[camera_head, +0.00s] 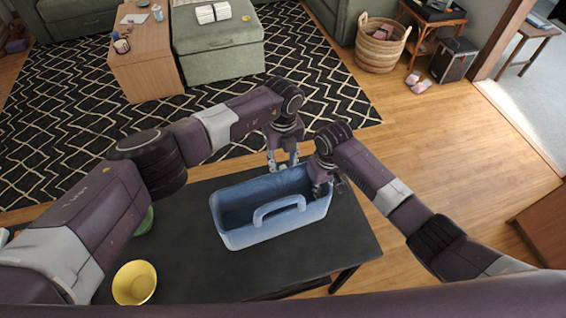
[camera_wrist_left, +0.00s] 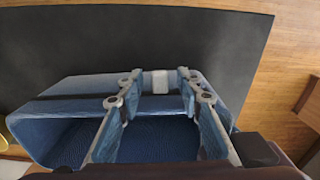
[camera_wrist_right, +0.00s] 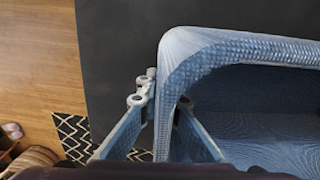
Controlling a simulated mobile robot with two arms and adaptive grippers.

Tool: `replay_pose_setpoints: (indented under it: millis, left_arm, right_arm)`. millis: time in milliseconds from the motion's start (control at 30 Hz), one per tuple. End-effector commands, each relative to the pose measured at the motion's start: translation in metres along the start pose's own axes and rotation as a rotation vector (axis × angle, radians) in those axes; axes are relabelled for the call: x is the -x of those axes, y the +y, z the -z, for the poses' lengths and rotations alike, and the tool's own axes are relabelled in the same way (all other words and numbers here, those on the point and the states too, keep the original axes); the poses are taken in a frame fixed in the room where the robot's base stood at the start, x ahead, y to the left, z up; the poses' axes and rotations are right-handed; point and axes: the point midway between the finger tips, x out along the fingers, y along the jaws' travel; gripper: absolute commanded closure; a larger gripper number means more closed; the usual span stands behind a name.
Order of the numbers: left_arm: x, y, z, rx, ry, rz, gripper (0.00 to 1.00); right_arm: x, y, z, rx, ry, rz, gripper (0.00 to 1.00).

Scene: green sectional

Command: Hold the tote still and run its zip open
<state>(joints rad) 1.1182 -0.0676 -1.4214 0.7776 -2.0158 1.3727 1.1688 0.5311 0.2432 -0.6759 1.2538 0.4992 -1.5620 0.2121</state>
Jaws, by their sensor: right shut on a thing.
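The blue tote (camera_head: 232,238) stands upright on a dark table, open at the top, with a loop handle (camera_head: 280,208) at its near side. My left gripper (camera_head: 283,160) is at the tote's far side with its fingers apart. In the left wrist view a small pale tab (camera_wrist_left: 160,82) on the tote shows between the open fingertips (camera_wrist_left: 160,78); I cannot tell whether it is the zip pull. My right gripper (camera_head: 326,186) is shut on the tote's right rim. In the right wrist view its fingers (camera_wrist_right: 165,100) straddle the woven tote wall (camera_wrist_right: 205,45).
The dark table (camera_head: 180,220) has free room left of the tote. A yellow bowl (camera_head: 134,283) stands at its near left, and a green bowl (camera_head: 145,222) is partly hidden behind my left arm. A patterned rug (camera_head: 70,120) and wooden floor lie beyond.

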Motion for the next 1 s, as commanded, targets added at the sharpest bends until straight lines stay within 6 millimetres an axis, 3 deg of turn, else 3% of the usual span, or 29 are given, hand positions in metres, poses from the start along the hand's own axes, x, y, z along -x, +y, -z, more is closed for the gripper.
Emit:
replay_pose_setpoints:
  millis: [167, 500, 1000]
  left_arm:
    - [0.000, 0.000, 0.000, 0.000, 0.000, 0.000, 0.67]
    - [0.000, 0.000, 0.000, 0.000, 0.000, 0.000, 1.00]
    - [0.000, -0.010, -0.001, 0.000, 0.001, 0.000, 1.00]
  right_arm:
    - [0.000, 0.000, 0.000, 0.000, 0.000, 0.000, 1.00]
    - [0.000, 0.000, 0.000, 0.000, 0.000, 0.000, 1.00]
    - [0.000, 0.000, 0.000, 0.000, 0.000, 0.001, 1.00]
